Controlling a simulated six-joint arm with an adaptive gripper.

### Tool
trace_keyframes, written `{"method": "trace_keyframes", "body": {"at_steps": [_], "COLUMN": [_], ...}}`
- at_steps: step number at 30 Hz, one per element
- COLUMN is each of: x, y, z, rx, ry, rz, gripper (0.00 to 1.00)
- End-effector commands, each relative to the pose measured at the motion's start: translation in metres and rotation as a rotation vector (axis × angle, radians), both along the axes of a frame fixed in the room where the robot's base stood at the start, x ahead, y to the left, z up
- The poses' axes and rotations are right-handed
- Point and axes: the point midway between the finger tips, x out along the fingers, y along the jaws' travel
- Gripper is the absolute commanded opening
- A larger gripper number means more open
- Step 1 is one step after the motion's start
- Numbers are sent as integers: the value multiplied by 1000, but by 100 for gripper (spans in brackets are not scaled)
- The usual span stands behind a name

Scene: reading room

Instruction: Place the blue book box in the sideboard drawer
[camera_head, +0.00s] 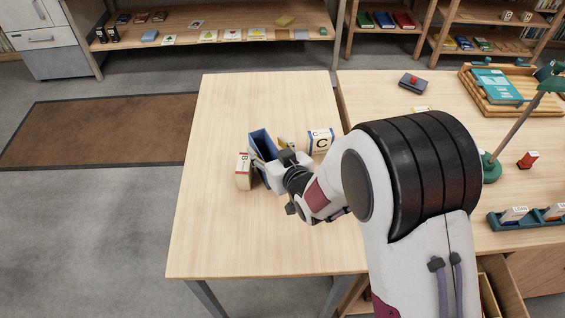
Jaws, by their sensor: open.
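The blue book box (261,144) stands on the light wooden table (235,235), open side up, between a cream box marked B and my gripper. My gripper (270,172) is open, low over the table and right at the blue box. The arm hides part of it, and I cannot tell whether the fingers are around the box or only beside it. An open drawer (505,288) shows at the lower right, under the right-hand worktop, partly hidden by my arm.
The B box (243,172) stands close left of the blue box. A box marked C (320,141) stands to the right. A green lamp (515,128), a wooden tray (545,105) and a teal rack (530,224) occupy the right worktop. The table's front and back are clear.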

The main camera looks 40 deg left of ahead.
Motion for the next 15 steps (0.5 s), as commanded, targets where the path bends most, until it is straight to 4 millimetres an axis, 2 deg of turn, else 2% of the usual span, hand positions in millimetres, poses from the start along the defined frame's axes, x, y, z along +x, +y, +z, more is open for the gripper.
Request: {"method": "trace_keyframes", "body": {"at_steps": [15], "x": [-20], "y": [-50], "z": [22], "rx": [0], "ry": [0], "rz": [-1], "gripper": [51]}}
